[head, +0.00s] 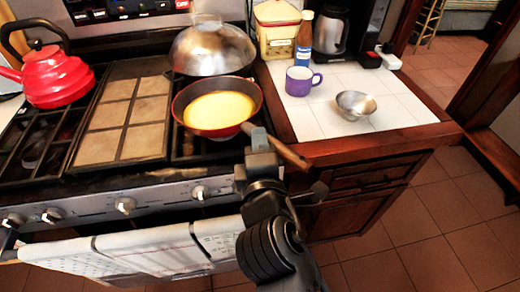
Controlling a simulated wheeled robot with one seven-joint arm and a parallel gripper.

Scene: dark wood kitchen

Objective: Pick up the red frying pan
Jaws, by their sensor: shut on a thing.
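The red frying pan (179,108) is on the right side of the stove, with a yellow content (220,109) inside it. Its brown wooden handle (292,156) points toward the lower right, past the stove's edge beside the counter. The fingertips are partly hidden by the gripper body. I cannot tell whether the pan is touching the burner grate.
A metal wok or domed lid (212,48) stands just behind the pan. A red kettle (57,78) is at the far left of the stove. On the white tiled counter to the right are a purple mug (298,82), a metal bowl (355,104) and a bottle (304,40).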

